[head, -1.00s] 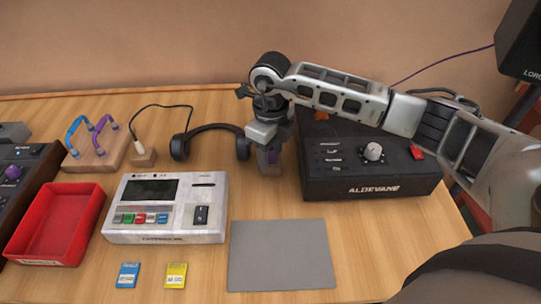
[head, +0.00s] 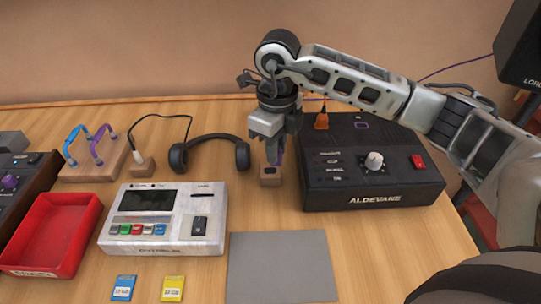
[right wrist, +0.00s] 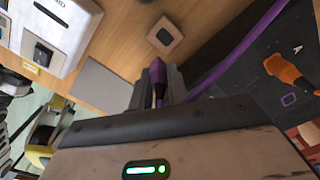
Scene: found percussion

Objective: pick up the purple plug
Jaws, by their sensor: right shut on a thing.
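The purple plug (right wrist: 157,72) shows in the right wrist view between the fingers of my right gripper (right wrist: 163,90), which is shut on it. A purple cable (right wrist: 236,58) runs beside it. In the head view my right gripper (head: 274,157) points down over a small wooden block (head: 270,178). The block also shows in the right wrist view (right wrist: 160,30), with a dark hole in its top and apart from the plug. In the head view the fingers mostly hide the plug. My left gripper is not in view.
A black ALDEVANE box (head: 335,190) stands just right of the block, with an orange plug (head: 321,120) at its back. Black headphones (head: 205,140) lie to the left. A white device (head: 165,247), a red tray (head: 60,262) and a bare grey mat (head: 282,265) lie nearer.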

